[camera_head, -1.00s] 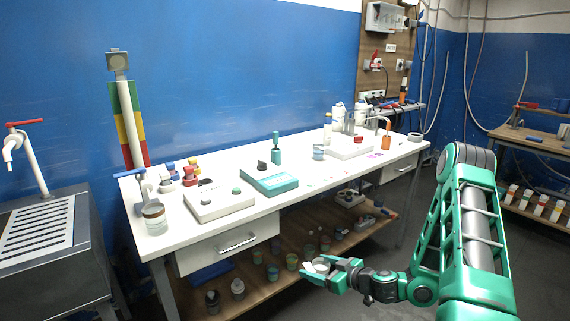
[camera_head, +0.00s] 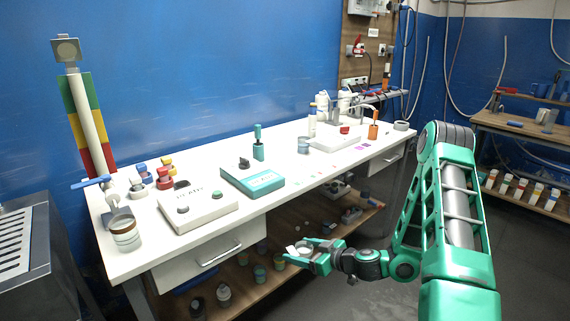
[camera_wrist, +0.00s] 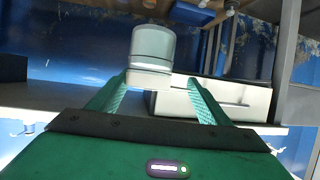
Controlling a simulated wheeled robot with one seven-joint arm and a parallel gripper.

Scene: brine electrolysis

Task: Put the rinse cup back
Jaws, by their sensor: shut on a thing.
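My gripper (camera_head: 307,256) is in front of the white bench, lower than its top, beside the lower shelf in the head view. It is shut on a small pale cup (camera_head: 304,251), which I take to be the rinse cup. In the wrist view the cup (camera_wrist: 152,48) is a grey-white cylinder with a paler band near the fingers, held between the two green fingertips (camera_wrist: 152,84). The fingers hide part of it in the head view.
The white bench (camera_head: 290,177) carries a white device (camera_head: 198,208), a teal device (camera_head: 252,182), a banded jar (camera_head: 125,233) at the left end and a clear cup (camera_head: 303,146) farther right. Jars stand on the lower shelf. Bare bench top shows between the devices.

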